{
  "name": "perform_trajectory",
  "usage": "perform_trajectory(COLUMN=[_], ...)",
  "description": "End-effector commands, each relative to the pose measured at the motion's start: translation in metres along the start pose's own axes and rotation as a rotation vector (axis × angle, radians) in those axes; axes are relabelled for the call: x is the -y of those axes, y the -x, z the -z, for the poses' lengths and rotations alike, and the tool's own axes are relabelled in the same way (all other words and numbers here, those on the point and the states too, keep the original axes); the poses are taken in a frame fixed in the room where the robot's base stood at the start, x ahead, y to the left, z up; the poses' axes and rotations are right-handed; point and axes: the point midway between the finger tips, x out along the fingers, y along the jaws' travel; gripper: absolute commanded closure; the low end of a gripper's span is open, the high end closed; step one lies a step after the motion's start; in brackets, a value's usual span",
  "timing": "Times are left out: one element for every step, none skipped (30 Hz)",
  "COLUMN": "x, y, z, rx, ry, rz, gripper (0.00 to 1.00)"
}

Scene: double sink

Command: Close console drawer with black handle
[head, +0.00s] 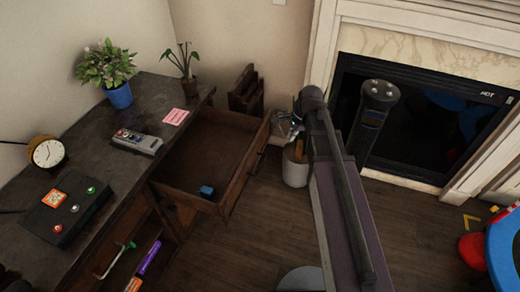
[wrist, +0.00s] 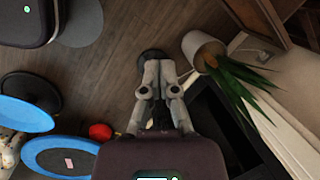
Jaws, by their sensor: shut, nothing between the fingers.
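The console drawer (head: 232,132) is pulled out from the dark wooden console (head: 85,185) in the head view. A small blue object (head: 207,191) lies inside it. Its dark handle (head: 259,160) shows edge-on on the outer front face. My gripper shows in the wrist view (wrist: 158,70), with its fingers together and empty above the wooden floor. In the head view my arm is right of the drawer, and its links make the gripper hard to pick out. No contact with the drawer is visible.
A white pot (head: 294,174) stands on the floor right of the drawer front; a potted plant (wrist: 203,50) shows in the wrist view. A fireplace (head: 430,120) is at the right.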

Motion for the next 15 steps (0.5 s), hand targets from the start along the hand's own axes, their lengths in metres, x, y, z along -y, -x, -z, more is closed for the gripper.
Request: perform_trajectory(x=[0.010, 0.014, 0.020, 0.025, 0.029, 0.035, 0.039, 0.043, 0.047, 0.050, 0.053, 0.057, 0.059, 0.061, 0.063], y=[-0.012, -0.015, -0.020, -0.023, -0.026, -0.030, -0.033, -0.036, -0.039, -0.042, -0.043, -0.046, -0.047, -0.048, -0.050], z=[0.002, 0.002, 0.002, 0.001, 0.001, 0.001, 0.001, 0.000, 0.000, 0.000, -0.001, -0.001, -0.002, -0.002, -0.002], rx=[0.012, 0.019, 0.029, 0.038, 0.046, 0.056, 0.064, 0.073, 0.082, 0.089, 0.096, 0.105, 0.110, 0.115, 0.120], ry=[-0.068, -0.115, -0.176, -0.220, -0.266, -0.324, -0.366, -0.406, -0.457, -0.492, -0.524, -0.563, -0.589, -0.612, -0.639], rz=[0.009, 0.013, 0.019, 0.024, 0.028, 0.032, 0.035, 0.038, 0.040, 0.041, 0.042, 0.043, 0.044, 0.044, 0.044], gripper=[1.00, 1.00, 1.00, 1.00, 1.00, 1.00, 1.00, 1.00, 1.00, 1.00, 1.00, 1.00, 1.00, 1.00, 1.00])
